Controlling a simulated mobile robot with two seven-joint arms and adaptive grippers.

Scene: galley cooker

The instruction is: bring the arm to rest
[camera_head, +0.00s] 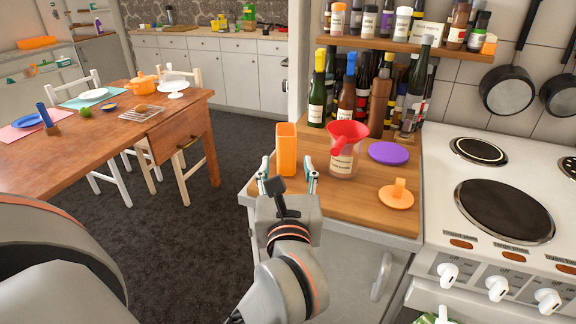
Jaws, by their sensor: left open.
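My left gripper (288,178) is low over the front left of the wooden worktop, its two fingers spread apart. An upright orange box-like container (286,150) stands just beyond the fingers, in line with the gap between them. I cannot tell whether the fingers touch it. My left arm reaches in from the bottom of the view. My right gripper does not show.
On the worktop (344,209), a clear jar (344,164) holds a red funnel (347,136). A purple disc (389,152) and an orange lid with a knob (396,196) lie to its right. Bottles stand behind. The cooker (500,160) is at right, a dining table (75,165) at left.

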